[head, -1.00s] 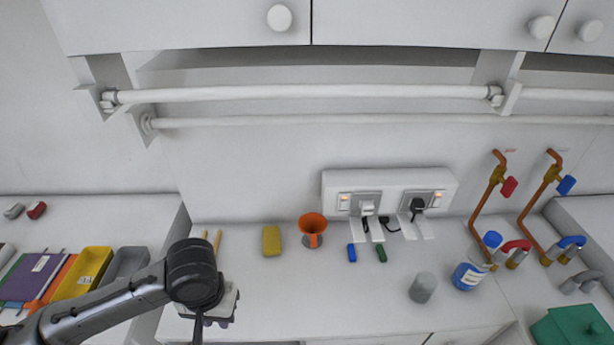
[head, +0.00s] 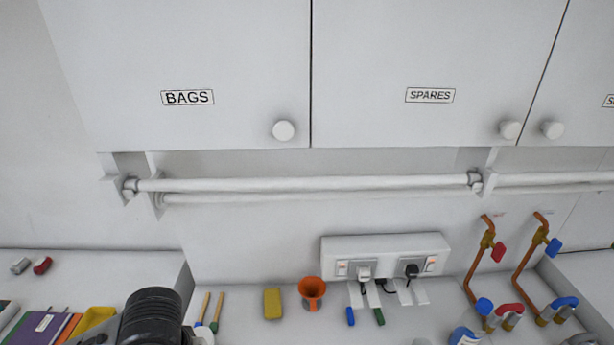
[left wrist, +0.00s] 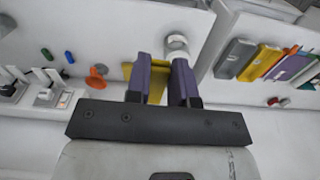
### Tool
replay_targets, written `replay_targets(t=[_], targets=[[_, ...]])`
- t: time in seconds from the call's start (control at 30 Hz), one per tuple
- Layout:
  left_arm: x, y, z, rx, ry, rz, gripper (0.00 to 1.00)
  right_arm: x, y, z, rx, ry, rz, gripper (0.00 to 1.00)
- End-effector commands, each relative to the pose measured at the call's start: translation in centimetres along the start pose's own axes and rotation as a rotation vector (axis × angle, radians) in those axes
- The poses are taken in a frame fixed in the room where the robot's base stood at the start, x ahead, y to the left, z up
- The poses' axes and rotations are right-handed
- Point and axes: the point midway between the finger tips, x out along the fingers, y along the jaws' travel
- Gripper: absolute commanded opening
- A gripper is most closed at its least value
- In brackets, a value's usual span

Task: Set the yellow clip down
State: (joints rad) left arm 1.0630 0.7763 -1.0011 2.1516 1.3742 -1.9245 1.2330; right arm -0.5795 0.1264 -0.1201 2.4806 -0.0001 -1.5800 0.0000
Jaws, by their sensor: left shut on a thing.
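My left gripper (left wrist: 160,82) shows in the left wrist view, its two purple fingers close together over the counter. It is shut on the yellow clip (left wrist: 157,86), of which a yellow part shows between the fingers. A yellow block on the counter lies behind in the same direction, so their outlines are hard to separate. In the head view only a black part of my left arm shows at the bottom left; the gripper and clip are out of that frame. My right gripper is in neither view.
The counter holds a yellow block (head: 272,303), an orange funnel (head: 312,292), a blue clip (head: 350,316) and a green clip (head: 379,316). A socket box (head: 385,256) is on the wall; copper pipes stand right. Trays (left wrist: 235,58) lie across a gap.

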Motion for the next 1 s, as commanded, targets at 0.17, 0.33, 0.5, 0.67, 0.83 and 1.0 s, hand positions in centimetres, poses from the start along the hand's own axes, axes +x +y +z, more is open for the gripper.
replay_targets(t=[0.17,0.33,0.5,0.67,0.83,1.0], targets=[[-2.3,-0.1,1.6,-0.003,0.002,0.0,0.0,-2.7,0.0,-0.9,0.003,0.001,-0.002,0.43],[-2.8,-0.2,2.3,-0.005,0.005,0.0,0.0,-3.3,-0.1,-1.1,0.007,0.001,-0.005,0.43],[-2.9,-0.2,2.4,-0.005,0.008,-0.001,0.0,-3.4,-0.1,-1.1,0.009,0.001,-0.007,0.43],[-2.8,-0.2,2.4,-0.005,0.005,0.0,0.0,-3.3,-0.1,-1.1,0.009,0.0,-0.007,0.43],[-1.3,-0.1,2.6,-0.005,0.004,0.0,0.0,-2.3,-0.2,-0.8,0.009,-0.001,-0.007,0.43],[3.6,0.7,3.5,0.013,0.003,0.001,0.0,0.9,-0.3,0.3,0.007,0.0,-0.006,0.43]])
